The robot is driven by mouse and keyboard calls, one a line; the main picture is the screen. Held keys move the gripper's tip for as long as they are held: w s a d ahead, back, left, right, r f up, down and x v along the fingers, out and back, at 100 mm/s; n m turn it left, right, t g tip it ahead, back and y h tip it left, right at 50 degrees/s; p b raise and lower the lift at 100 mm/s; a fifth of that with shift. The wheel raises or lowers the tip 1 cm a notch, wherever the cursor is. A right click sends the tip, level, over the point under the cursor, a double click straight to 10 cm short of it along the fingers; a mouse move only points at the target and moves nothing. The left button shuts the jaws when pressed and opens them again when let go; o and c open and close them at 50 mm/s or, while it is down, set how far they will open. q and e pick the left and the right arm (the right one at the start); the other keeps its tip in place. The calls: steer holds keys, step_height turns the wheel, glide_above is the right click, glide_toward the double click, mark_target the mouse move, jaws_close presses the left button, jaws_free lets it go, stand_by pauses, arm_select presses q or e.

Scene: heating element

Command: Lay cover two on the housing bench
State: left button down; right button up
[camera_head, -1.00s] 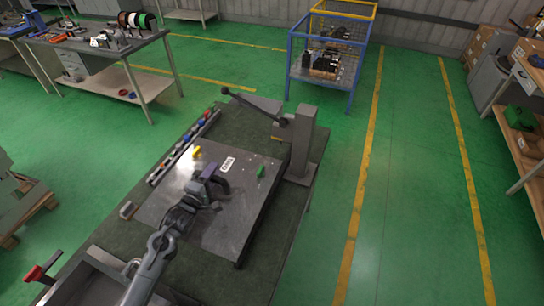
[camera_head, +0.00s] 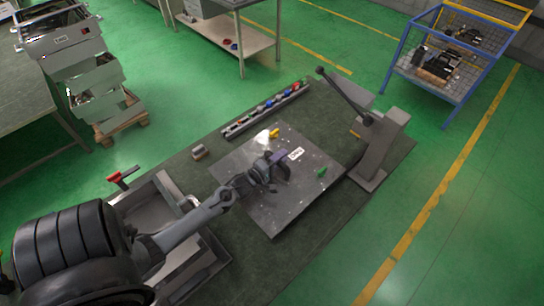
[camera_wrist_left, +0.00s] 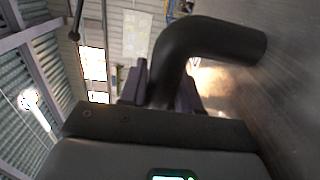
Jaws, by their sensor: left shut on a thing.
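My left gripper (camera_head: 274,168) is over the grey metal plate (camera_head: 245,205) on the green-topped bench (camera_head: 225,244). In the left wrist view its purple fingers (camera_wrist_left: 160,90) are shut on a dark, smooth, bent tube-like piece (camera_wrist_left: 215,42). The piece curves up and to the right beside a grey surface; I cannot tell whether it touches that surface. No label shows on it, so I cannot tell whether it is cover two. A white label (camera_head: 296,153), a yellow piece (camera_head: 274,133) and a green piece (camera_head: 320,172) lie on the plate. My right gripper is out of view.
A grey lever press (camera_head: 378,150) stands at the bench's right end. A rail of small coloured parts (camera_head: 266,108) runs along the back edge. A metal tray (camera_head: 158,208) lies at the left. A blue wire cart (camera_head: 432,75) stands on the floor behind.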

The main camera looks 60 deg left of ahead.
arm_select(q)
steer(key=a+f, duration=0.1)
steer(key=a, duration=0.1)
steer(key=a+f, duration=0.2)
steer(key=a, duration=0.1)
steer(key=s+a+f, duration=0.1)
steer(key=a, duration=0.2)
steer(key=shift+a+f+b, duration=0.1)
steer(key=shift+f+b, duration=0.15)
steer(key=shift+b, duration=0.1)
steer(key=shift+f+b, duration=0.45)
steer(key=shift+f, duration=1.55)
steer(key=shift+f, duration=0.15)
steer(key=c, duration=0.8)
jaws_free()
steer(key=shift+f, duration=0.1)
